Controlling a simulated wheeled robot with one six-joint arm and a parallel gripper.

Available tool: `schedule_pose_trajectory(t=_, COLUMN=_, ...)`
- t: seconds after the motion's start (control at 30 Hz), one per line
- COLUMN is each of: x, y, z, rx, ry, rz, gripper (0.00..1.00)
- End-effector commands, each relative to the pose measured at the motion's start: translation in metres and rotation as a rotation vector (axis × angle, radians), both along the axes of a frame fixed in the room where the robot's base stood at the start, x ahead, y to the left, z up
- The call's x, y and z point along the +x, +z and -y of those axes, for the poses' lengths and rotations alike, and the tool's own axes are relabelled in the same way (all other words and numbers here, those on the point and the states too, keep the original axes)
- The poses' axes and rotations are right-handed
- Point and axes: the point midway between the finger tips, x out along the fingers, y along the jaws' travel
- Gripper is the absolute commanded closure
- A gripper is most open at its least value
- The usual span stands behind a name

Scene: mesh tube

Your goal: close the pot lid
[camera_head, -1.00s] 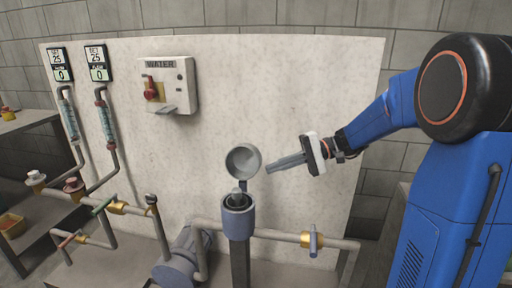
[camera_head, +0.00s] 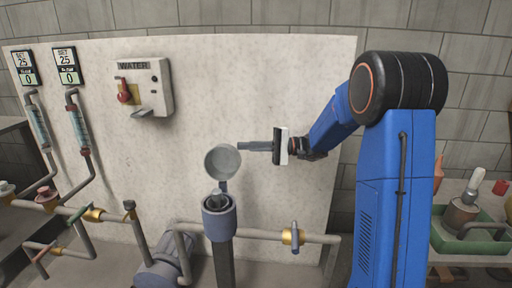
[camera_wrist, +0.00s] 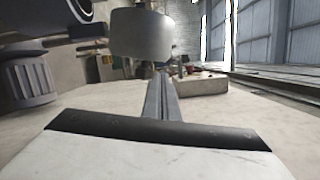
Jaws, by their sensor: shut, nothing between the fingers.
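The pot (camera_head: 220,220) is a grey upright cylinder on a post, in the lower middle of the head view. Its round grey lid (camera_head: 222,161) stands open above the rim, tilted up at the back. A grey piece shows in the pot's mouth. My gripper (camera_head: 241,146) is shut and empty, pointing left, with its tips by the lid's upper right edge; I cannot tell whether they touch. In the wrist view the shut fingers (camera_wrist: 160,85) point toward a grey rounded shape, probably the lid (camera_wrist: 142,36).
A pale panel (camera_head: 280,90) stands behind the pot. A WATER switch box (camera_head: 143,87) hangs on it, upper left. Pipes with a valve (camera_head: 293,237) run low, right of the pot. A green tray (camera_head: 470,240) with items sits far right. The space above the lid is clear.

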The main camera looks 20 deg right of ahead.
Motion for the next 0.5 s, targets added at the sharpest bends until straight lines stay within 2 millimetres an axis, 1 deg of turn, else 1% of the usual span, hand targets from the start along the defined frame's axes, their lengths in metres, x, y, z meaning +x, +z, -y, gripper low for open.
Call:
schedule_pose_trajectory(t=0.03, x=0.001, y=0.001, z=-0.009, rx=0.001, ry=0.003, rz=0.000, gripper=1.00)
schedule_pose_trajectory(t=0.2, x=0.004, y=0.002, z=-0.030, rx=-0.001, ry=0.002, rz=0.000, gripper=1.00)
schedule_pose_trajectory(t=0.33, x=0.005, y=0.003, z=-0.038, rx=0.000, ry=0.001, rz=0.000, gripper=1.00)
schedule_pose_trajectory(t=0.5, x=0.006, y=0.003, z=-0.041, rx=0.000, ry=0.000, rz=0.000, gripper=1.00)
